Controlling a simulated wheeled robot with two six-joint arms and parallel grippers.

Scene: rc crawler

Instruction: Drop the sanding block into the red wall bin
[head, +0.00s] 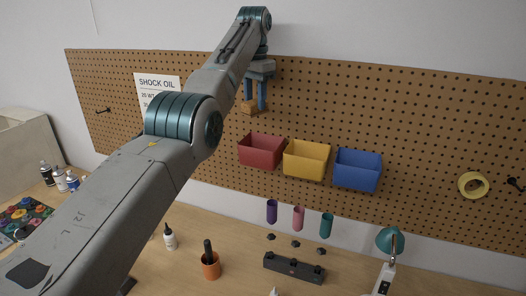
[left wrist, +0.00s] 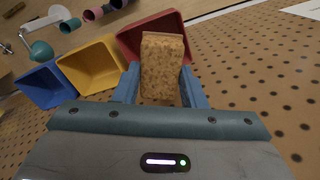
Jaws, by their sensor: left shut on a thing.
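The sanding block (head: 250,107) is a tan, cork-like block. My left gripper (head: 256,106) is shut on it and holds it high in front of the pegboard, above the red wall bin (head: 261,152). In the left wrist view the block (left wrist: 162,66) sits between the blue fingers of my left gripper (left wrist: 160,84), in front of the red bin (left wrist: 139,30), and hides part of it. The block and the bin are apart in the head view. My right gripper is not in view.
A yellow bin (head: 306,160) and a blue bin (head: 357,170) hang right of the red one on the pegboard (head: 420,120). A tape roll (head: 473,185) hangs farther right. Below, the bench holds an orange cup (head: 210,266), a dark rack (head: 294,267) and a teal lamp (head: 389,241).

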